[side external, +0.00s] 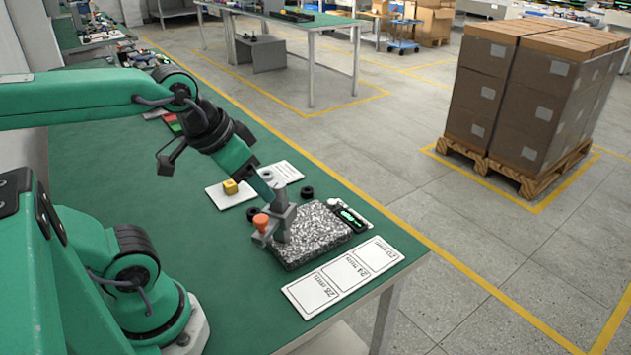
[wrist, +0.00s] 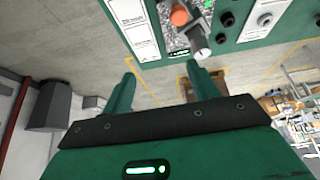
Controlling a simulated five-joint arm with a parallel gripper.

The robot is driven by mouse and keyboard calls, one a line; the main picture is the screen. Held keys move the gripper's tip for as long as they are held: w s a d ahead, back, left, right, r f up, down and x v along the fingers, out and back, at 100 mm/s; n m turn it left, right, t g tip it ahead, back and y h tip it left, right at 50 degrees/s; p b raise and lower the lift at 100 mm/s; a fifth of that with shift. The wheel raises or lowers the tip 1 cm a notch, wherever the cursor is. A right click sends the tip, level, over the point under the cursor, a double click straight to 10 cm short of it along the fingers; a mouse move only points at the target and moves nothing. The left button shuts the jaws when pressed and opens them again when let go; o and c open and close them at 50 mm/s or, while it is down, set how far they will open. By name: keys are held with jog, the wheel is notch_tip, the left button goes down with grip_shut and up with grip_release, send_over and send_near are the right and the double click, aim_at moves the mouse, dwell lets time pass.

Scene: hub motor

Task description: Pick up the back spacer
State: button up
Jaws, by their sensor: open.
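Two small black ring-shaped spacers show in the side view. One (side external: 307,192) lies on the green table beyond the stone plate, and the other (side external: 252,213) lies to its left, partly hidden by the gauge stand. I cannot tell for sure which is the back one. Two dark round pieces, an upper one (wrist: 227,18) and a lower one (wrist: 221,38), show at the top of the wrist view. My gripper (side external: 264,190) is above the table close to the gauge stand. In the wrist view my gripper (wrist: 160,66) has its fingers apart and nothing between them.
A gauge stand (side external: 283,218) with an orange knob (side external: 261,221) stands on a speckled stone plate (side external: 312,243). A yellow block (side external: 230,187) sits on a white card (side external: 217,197). A printed size chart (side external: 345,276) lies near the table's front edge.

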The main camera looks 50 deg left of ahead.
notch_tip(320, 180, up, 5)
jog(key=n+g, duration=0.2)
jog(key=g, duration=0.4)
send_over(254, 211)
notch_tip(254, 211, down, 30)
jog(key=shift+r, duration=0.2)
dwell(1.3)
dwell(0.3)
jog(key=c, duration=1.1)
jog(key=shift+r, duration=0.2)
jog(key=shift+r, duration=4.85)
